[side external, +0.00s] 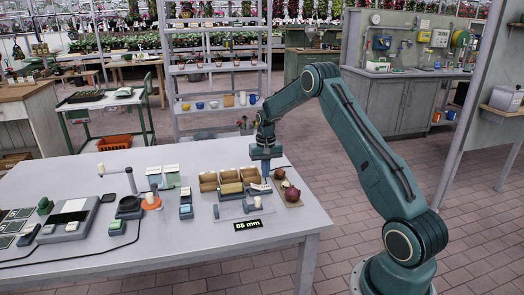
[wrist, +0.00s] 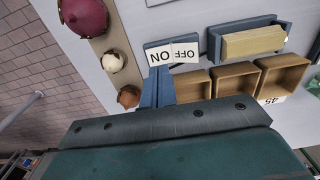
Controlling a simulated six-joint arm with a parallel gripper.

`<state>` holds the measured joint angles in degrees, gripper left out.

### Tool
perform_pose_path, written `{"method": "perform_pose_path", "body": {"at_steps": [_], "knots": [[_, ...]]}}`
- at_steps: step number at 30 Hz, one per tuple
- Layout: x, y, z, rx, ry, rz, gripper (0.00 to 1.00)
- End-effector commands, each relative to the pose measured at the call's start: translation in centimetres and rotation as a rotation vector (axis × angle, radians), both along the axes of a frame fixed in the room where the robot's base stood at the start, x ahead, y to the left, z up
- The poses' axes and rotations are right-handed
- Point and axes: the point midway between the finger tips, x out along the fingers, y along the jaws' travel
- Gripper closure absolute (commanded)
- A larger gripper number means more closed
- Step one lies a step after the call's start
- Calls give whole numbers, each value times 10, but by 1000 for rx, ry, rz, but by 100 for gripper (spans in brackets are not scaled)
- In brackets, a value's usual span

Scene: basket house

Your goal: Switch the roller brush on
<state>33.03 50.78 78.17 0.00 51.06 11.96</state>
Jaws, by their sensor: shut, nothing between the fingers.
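The switch (wrist: 172,54) is a small blue-grey rocker with white plates marked ON and OFF, seen upside down in the wrist view. In the side external view the switch (side external: 261,188) sits on the table below my gripper. My gripper (wrist: 159,80) is shut and empty, its fingertips at the edge of the ON plate; I cannot tell whether they touch it. My gripper (side external: 265,172) points straight down in the side external view. The roller brush (wrist: 253,42) is a tan roller in a blue-grey frame beside the switch; it also shows in the side external view (side external: 231,189).
Several open wooden boxes (wrist: 231,84) stand in a row close beside my fingers. A board (side external: 291,202) with onions (side external: 292,194) lies on the other side. A caliper-like tool with an "85 mm" display (side external: 248,225) lies in front. The table's front right is clear.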

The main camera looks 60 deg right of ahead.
Motion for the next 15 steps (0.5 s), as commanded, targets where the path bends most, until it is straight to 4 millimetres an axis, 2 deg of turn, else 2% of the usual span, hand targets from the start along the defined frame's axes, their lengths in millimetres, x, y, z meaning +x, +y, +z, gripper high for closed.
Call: {"method": "perform_pose_path", "body": {"at_steps": [15], "knots": [[0, 0, 29, -1, -1, 0, 100]]}}
